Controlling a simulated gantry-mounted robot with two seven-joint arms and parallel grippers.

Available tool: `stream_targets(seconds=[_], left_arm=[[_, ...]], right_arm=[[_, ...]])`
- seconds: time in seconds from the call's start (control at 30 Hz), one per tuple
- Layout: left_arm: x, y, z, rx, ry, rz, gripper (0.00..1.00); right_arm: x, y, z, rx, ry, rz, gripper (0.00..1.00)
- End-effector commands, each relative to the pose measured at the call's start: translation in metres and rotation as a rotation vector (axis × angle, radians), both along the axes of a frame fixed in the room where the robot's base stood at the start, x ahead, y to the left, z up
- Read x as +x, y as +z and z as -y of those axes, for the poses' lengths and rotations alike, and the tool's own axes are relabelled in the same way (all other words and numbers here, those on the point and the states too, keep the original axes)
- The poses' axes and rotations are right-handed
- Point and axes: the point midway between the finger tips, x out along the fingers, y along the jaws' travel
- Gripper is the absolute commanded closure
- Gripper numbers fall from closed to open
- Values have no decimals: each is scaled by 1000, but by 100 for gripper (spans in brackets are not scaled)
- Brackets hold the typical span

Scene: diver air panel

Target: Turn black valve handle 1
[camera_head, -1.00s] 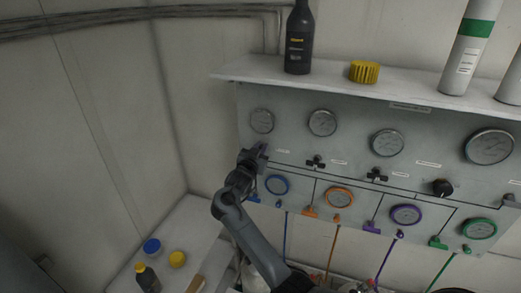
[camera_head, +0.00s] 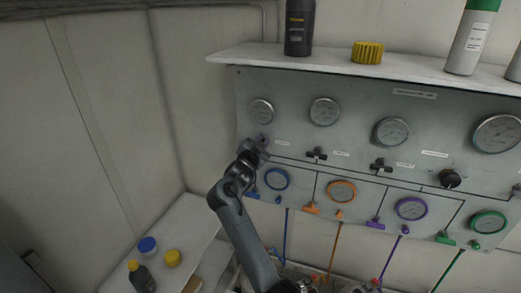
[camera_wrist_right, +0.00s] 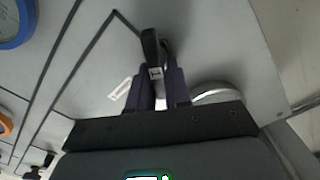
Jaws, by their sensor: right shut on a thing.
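My right gripper (camera_head: 260,143) is at the left end of the grey panel (camera_head: 360,92), just below the leftmost gauge (camera_head: 261,111). In the head view it hides the valve handle there. In the right wrist view, a black valve handle (camera_wrist_right: 151,47) stands at the fingertips of my right gripper (camera_wrist_right: 163,78), which is shut on it. The handle's lower part is hidden between the fingers. Two similar black handles show further right, one under the second gauge (camera_head: 316,154) and one under the third (camera_head: 380,165). My left gripper is not in view.
A blue-ringed gauge (camera_head: 277,180) sits just below right of the gripper. A shelf (camera_head: 330,63) above holds a dark bottle (camera_head: 299,28) and a yellow cap (camera_head: 367,52). A side bench (camera_head: 195,225) at lower left carries small containers.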

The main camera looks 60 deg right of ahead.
Motion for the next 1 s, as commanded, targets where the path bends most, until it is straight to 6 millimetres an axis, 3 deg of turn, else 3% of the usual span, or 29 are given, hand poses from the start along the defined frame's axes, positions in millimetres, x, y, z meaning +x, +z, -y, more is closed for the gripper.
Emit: stream_targets(seconds=[0.03,0.6,1.0], left_arm=[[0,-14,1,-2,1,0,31],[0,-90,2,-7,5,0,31],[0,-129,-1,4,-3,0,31]], right_arm=[[-1,-7,0,11,-1,51,100],[-7,-15,1,124,-1,578,100],[-8,-17,2,186,0,867,100]])
